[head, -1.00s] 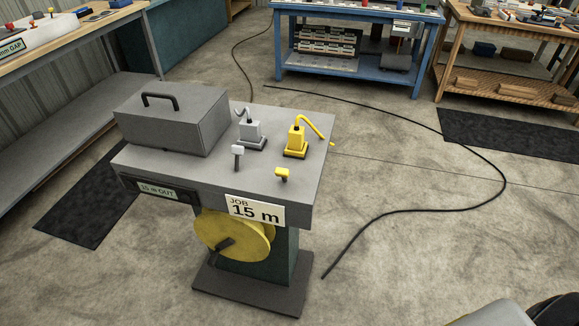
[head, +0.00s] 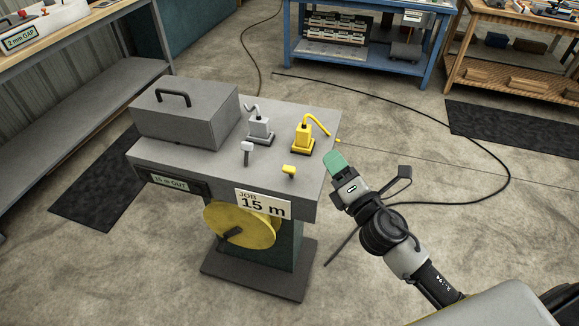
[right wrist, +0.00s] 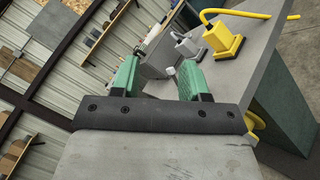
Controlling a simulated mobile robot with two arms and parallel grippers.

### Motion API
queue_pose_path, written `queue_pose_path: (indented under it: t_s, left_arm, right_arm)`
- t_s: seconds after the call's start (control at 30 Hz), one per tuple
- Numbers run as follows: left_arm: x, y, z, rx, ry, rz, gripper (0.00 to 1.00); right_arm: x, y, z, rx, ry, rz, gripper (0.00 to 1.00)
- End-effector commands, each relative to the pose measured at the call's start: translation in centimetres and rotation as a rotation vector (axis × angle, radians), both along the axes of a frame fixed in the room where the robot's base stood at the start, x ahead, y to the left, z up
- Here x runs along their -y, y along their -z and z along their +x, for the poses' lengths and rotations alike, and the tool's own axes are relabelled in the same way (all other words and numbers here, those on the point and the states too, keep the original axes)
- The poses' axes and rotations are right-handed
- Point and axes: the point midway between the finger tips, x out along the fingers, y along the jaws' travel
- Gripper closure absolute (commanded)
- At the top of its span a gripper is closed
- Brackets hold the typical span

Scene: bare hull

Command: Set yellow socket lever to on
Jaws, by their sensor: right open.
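The yellow socket (head: 303,134) stands on the right part of the grey bench top, with a yellow cable arching from it. In front of it is a small yellow lever (head: 289,169) with a wide head. A grey socket (head: 259,127) and a grey lever (head: 247,151) stand to their left. My right gripper (head: 334,160) is at the bench's right edge, apart from the yellow lever. In the right wrist view its green fingers (right wrist: 160,78) are spread and empty; the yellow socket (right wrist: 222,38) shows at upper right. My left gripper is not in view.
A grey box with a handle (head: 185,113) sits on the bench's left. The front carries a "JOB 15 m" sign (head: 263,203) and a yellow reel (head: 236,226). A black cable (head: 480,198) lies on the floor at right. A blue workbench (head: 290,45) stands behind.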

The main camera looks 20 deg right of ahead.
Motion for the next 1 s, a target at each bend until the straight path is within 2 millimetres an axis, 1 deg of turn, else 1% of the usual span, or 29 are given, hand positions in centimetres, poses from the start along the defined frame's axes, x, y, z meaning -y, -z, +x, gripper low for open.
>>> queue_pose_path:
  t_s: [0.03, 0.07, 0.1, 0.17, 0.2, 0.3, 0.4, 0.5, 0.6, 0.77, 1.0]
  left_arm:
    - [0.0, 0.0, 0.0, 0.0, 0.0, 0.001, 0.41]
    - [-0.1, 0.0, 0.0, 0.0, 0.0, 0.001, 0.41]
    - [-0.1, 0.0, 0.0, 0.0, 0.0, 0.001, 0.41]
    - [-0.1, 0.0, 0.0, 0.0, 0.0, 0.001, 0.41]
    - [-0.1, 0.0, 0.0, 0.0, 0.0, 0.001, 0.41]
    - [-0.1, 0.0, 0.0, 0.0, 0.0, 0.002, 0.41]
    - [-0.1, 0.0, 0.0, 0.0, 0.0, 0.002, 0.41]
    - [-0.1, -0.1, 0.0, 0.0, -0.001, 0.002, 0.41]
    - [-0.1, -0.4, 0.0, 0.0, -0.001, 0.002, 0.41]
    - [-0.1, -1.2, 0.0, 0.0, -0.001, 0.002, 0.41]
    - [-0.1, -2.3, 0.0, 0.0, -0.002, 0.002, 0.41]
  right_arm:
    - [-0.8, -0.7, 1.0, 0.075, -0.083, -0.221, 0.55]
    - [-1.3, -0.8, 1.4, 0.117, -0.135, -0.358, 0.55]
    - [-2.0, -0.5, 1.8, 0.164, -0.203, -0.537, 0.55]
    - [-2.4, 0.3, 2.3, 0.221, -0.301, -0.789, 0.55]
    - [-2.5, 1.1, 2.5, 0.249, -0.362, -0.938, 0.55]
    - [-1.8, 3.1, 3.0, 0.288, -0.493, -1.242, 0.55]
    - [-0.7, 4.6, 3.2, 0.3, -0.586, -1.432, 0.55]
    - [-0.1, 5.4, 3.3, 0.303, -0.635, -1.522, 0.55]
    - [-0.4, 5.7, 3.7, 0.303, -0.647, -1.542, 0.55]
    - [-2.2, 6.3, 5.3, 0.304, -0.647, -1.535, 0.55]
    - [-5.3, 7.9, 8.3, 0.303, -0.644, -1.533, 0.55]
